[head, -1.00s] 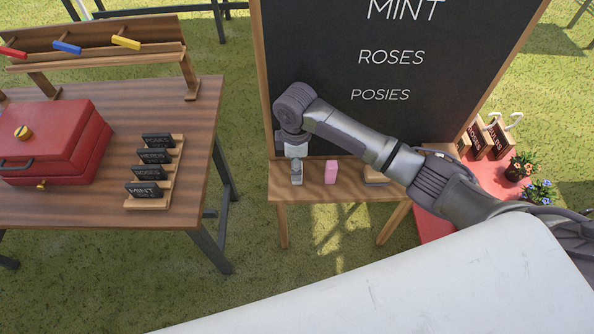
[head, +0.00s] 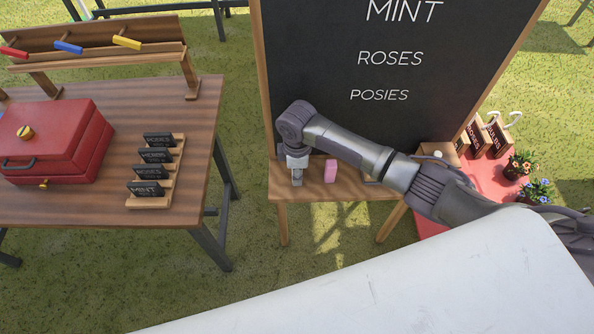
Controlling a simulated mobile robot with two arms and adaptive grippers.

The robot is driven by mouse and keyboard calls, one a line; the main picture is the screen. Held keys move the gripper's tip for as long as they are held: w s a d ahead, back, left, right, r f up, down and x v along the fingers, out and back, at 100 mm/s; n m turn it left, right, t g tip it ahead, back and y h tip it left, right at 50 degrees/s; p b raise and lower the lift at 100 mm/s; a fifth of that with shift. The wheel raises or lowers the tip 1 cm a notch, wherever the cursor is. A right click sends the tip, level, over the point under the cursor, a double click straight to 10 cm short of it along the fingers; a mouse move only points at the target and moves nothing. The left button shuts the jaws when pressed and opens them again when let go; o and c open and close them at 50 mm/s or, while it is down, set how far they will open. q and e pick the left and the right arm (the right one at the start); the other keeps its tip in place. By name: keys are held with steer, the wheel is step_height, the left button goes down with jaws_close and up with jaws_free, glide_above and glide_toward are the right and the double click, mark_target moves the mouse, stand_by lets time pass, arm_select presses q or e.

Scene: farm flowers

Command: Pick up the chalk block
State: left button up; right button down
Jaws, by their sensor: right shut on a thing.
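My right gripper (head: 297,179) is low over the left end of the small wooden ledge in front of the chalkboard, pointing straight down. It is shut on a small pale piece, which I take to be the chalk block; the fingers hide most of it and its shape is hard to make out. A pink block (head: 330,171) stands upright on the ledge just right of the gripper, apart from it. My left gripper is not in view.
The chalkboard (head: 330,95) rises close behind the gripper. The ledge (head: 345,192) has bare room right of the pink block. At left, a table (head: 100,225) holds a red box (head: 55,150) and small black signs (head: 150,188). Flower pots (head: 515,168) stand at right.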

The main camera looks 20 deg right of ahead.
steer(key=shift+r, duration=0.15)
steer(key=shift+r, duration=0.6)
step_height(320, 180, up, 3)
steer(key=shift+d+f+b, duration=0.1)
steer(key=shift+d+b, duration=0.05)
steer(key=shift+b, duration=0.35)
steer(key=s+d+r+b, duration=0.1)
steer(key=s+d+r, duration=0.4)
steer(key=d, duration=0.5)
steer(key=shift+s+r, duration=0.2)
steer(key=shift+r, duration=0.65)
